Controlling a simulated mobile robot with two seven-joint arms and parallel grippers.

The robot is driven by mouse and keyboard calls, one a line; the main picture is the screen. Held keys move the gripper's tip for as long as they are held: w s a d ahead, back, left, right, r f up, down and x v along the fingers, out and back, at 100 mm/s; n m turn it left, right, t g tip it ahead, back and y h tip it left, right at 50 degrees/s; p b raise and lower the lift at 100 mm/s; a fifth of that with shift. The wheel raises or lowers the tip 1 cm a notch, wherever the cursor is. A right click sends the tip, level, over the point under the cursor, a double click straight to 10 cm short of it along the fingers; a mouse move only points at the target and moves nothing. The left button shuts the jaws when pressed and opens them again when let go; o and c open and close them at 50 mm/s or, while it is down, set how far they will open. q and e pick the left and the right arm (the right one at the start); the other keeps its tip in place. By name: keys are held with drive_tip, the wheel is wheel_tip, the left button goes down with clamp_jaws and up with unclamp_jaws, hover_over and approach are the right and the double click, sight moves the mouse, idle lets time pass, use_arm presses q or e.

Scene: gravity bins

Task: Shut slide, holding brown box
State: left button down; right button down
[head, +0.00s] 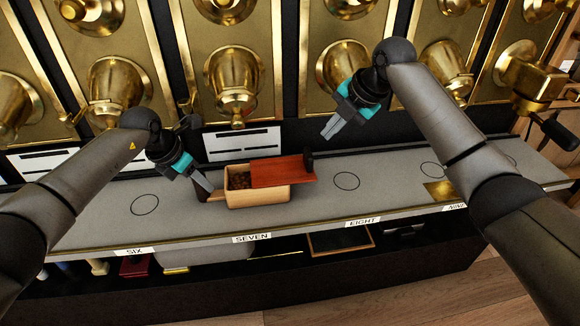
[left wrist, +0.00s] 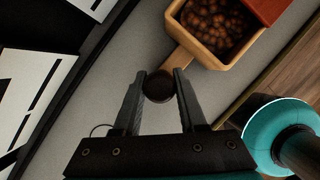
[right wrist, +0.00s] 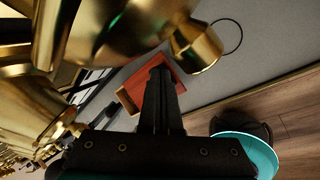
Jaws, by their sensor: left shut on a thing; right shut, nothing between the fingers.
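The brown box (head: 262,200) is a small light-wood box on the grey shelf at place SEVEN. Its red-brown slide (head: 283,172) is partly open, sticking out past the box's right end, with a dark knob (head: 308,160) at its right end. Brown beans (left wrist: 215,20) show in the uncovered left part. My left gripper (left wrist: 160,80) is shut on the dark end of the box's wooden handle (left wrist: 182,62). My right gripper (head: 331,128) is shut and empty, above the shelf and up and right of the knob. The slide also shows beyond its fingers in the right wrist view (right wrist: 133,101).
Brass hoppers with spouts (head: 233,80) line the back, close to both arms. The grey shelf (head: 395,182) is clear right of the box, with drawn circles and a brass plate (head: 440,191). A lower shelf holds several items.

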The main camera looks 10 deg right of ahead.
wheel_tip(320, 180, down, 7)
drive_tip(key=shift+d+f, duration=0.15)
drive_tip(key=shift+d, duration=0.2)
idle(0.5)
idle(1.6)
drive_tip(key=shift+a, duration=0.1)
drive_tip(key=shift+a, duration=1)
